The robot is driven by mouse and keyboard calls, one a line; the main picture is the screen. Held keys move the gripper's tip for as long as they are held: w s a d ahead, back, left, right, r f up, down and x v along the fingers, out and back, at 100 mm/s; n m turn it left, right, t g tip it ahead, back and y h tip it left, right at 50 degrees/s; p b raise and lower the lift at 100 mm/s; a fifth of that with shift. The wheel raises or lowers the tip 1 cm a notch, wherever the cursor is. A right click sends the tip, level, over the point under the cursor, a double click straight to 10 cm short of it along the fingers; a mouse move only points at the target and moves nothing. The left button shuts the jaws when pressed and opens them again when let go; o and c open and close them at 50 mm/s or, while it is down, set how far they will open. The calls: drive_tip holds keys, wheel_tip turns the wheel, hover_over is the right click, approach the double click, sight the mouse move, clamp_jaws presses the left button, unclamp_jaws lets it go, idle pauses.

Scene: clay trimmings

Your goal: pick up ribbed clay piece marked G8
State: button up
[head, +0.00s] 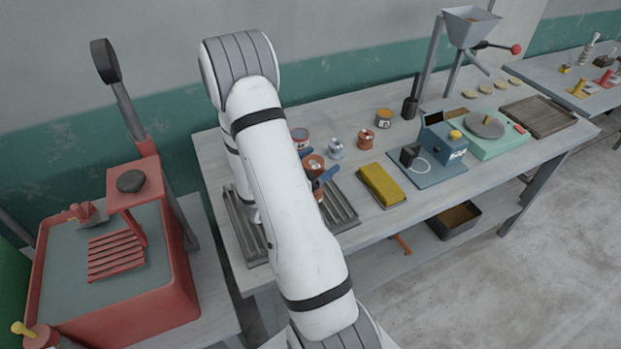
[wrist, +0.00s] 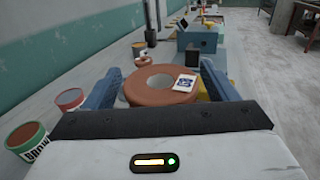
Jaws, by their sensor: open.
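A round terracotta clay piece (wrist: 145,86) with a pale hole in its top and a small white label lies between the fingers of my gripper (wrist: 160,84) in the wrist view. The label's mark is too small to read. The blue fingers stand on either side of the piece, open; whether they touch it I cannot tell. In the head view the piece (head: 313,163) shows between the blue fingers of my gripper (head: 317,166), above or on the slatted grey tray, partly hidden by my arm.
A yellow block (head: 381,185) and a blue machine (head: 436,150) stand to the right. A red basin (head: 110,270) is at left.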

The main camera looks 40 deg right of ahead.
drive_tip(key=shift+c, duration=0.2)
clamp_jaws()
idle(0.6)
